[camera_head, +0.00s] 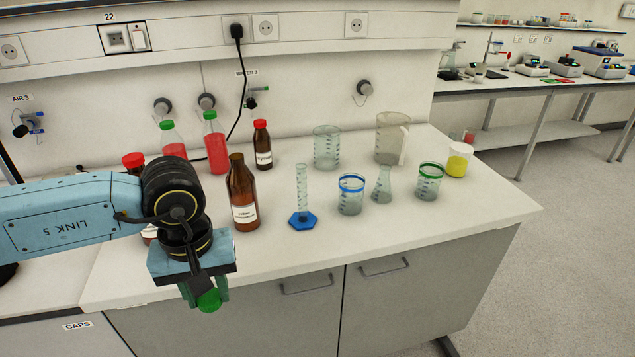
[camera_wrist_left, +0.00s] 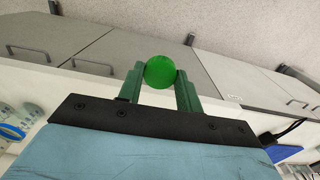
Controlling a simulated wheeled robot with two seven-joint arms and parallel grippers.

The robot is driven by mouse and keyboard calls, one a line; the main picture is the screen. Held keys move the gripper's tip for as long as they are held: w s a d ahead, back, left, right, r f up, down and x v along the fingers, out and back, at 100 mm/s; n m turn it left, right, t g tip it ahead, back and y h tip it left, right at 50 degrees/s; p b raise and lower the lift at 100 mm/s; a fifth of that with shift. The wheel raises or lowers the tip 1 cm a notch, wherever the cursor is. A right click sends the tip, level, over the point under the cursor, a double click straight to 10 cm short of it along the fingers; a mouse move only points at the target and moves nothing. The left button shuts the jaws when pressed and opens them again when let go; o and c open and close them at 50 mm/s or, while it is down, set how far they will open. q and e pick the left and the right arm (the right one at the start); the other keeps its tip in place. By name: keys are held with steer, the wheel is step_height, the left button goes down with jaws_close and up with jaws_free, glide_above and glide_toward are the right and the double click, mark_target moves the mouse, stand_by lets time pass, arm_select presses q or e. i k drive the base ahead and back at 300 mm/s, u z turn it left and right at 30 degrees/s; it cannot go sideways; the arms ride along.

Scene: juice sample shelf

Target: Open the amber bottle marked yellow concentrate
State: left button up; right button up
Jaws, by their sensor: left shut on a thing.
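An amber bottle (camera_head: 242,195) with a white label stands upright on the bench, and its neck is open with no cap on it. The label's print is too small to read surely. My left gripper (camera_head: 207,292) is shut on a green cap (camera_head: 209,300), in front of the bench's front edge and below the bottle's level. In the left wrist view the green cap (camera_wrist_left: 160,72) sits between the two fingertips, clear of any surface. My right gripper is not in view.
A red-capped amber bottle (camera_head: 262,147) and a green-capped red bottle (camera_head: 215,145) stand behind. A measuring cylinder (camera_head: 302,195) and several beakers stand to the right. A "CAPS" label (camera_head: 77,325) is at lower left. The bench's front right is clear.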

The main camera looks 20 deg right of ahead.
mark_target(240, 181)
steer(key=k, duration=1.2)
steer(key=z, duration=0.6)
steer(key=i, duration=0.45)
steer(key=z, duration=0.9)
steer(key=i, duration=1.1)
steer(key=u, duration=0.55)
steer(key=i, duration=0.6)
steer(key=u, duration=0.5)
